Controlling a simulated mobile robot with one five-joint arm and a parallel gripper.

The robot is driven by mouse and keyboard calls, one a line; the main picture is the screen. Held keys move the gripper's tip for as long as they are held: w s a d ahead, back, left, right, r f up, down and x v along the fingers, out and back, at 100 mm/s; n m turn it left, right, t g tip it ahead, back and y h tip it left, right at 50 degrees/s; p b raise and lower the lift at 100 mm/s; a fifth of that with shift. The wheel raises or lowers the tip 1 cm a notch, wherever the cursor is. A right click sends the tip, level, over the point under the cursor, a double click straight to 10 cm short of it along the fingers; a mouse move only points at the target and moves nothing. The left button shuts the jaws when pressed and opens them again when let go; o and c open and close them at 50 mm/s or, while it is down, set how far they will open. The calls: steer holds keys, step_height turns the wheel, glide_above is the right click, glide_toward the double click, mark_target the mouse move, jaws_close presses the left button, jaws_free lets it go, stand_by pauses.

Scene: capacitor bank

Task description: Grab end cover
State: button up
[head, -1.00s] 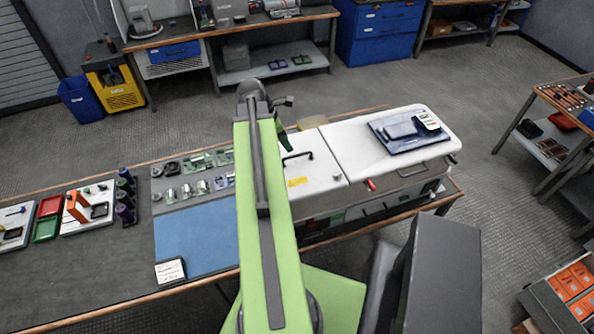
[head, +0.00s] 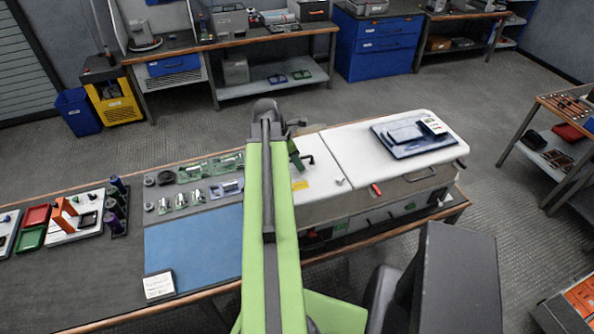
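My arm reaches away over the bench, and its dark wrist end is above the back edge, between the parts area and the white-topped machine (head: 385,145). Part of my gripper (head: 297,150) seems to show as a small green and dark shape right of the arm. Its fingers are too small and hidden to judge. I cannot single out the end cover. Small dark round parts (head: 166,177) and several green-based metal parts (head: 226,163) stand behind the blue mat (head: 195,242), left of the arm. My arm hides the bench strip beneath it.
A white card (head: 159,285) lies at the mat's front corner. Red and green trays (head: 33,226), an orange bracket on a white board and dark purple cylinders (head: 113,212) stand to the left. A blue tray (head: 410,138) lies on the machine. The floor behind the bench is clear.

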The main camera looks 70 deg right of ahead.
jaws_close()
stand_by(1.3)
